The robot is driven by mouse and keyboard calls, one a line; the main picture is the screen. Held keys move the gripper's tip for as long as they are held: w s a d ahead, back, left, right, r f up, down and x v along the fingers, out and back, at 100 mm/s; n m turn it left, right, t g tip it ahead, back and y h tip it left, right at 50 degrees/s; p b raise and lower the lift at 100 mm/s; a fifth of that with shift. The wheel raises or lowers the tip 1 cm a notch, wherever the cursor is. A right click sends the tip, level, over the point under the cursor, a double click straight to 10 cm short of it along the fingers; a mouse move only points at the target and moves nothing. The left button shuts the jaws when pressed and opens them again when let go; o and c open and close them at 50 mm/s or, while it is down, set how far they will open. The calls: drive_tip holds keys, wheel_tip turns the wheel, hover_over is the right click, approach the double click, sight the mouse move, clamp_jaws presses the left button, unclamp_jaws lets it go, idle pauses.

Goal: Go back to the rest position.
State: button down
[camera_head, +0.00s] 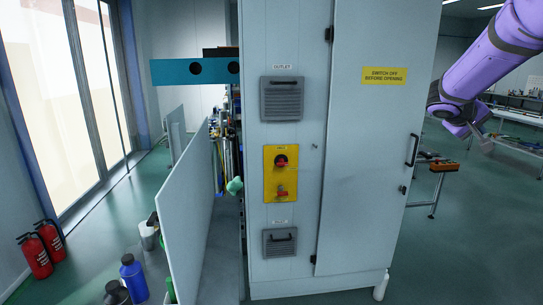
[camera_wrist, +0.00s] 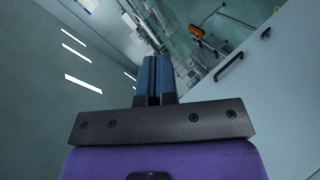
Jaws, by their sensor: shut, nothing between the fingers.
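My purple arm reaches in from the upper right of the head view, and my gripper (camera_head: 486,146) hangs at its end, right of the cabinet (camera_head: 358,190) and apart from it. In the wrist view my gripper (camera_wrist: 154,62) has its two blue fingers together with nothing between them. The cabinet is tall and pale, and its door is closed. The door's black handle (camera_head: 412,150) also shows in the wrist view (camera_wrist: 229,67).
A yellow switch panel (camera_head: 281,188) sits between two grey vents on the cabinet. Red fire extinguishers (camera_head: 36,256) and a blue bottle (camera_head: 134,279) stand at left.

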drive_tip(key=s+a+f+n+t+y, duration=0.1)
drive_tip(key=s+a+y, duration=1.1)
drive_tip(key=s+a, duration=1.7)
drive_tip(key=shift+s+f+n+t, duration=0.3)
drive_tip(key=shift+s+f+t, duration=0.2)
drive_tip(key=shift+s+f, duration=0.55)
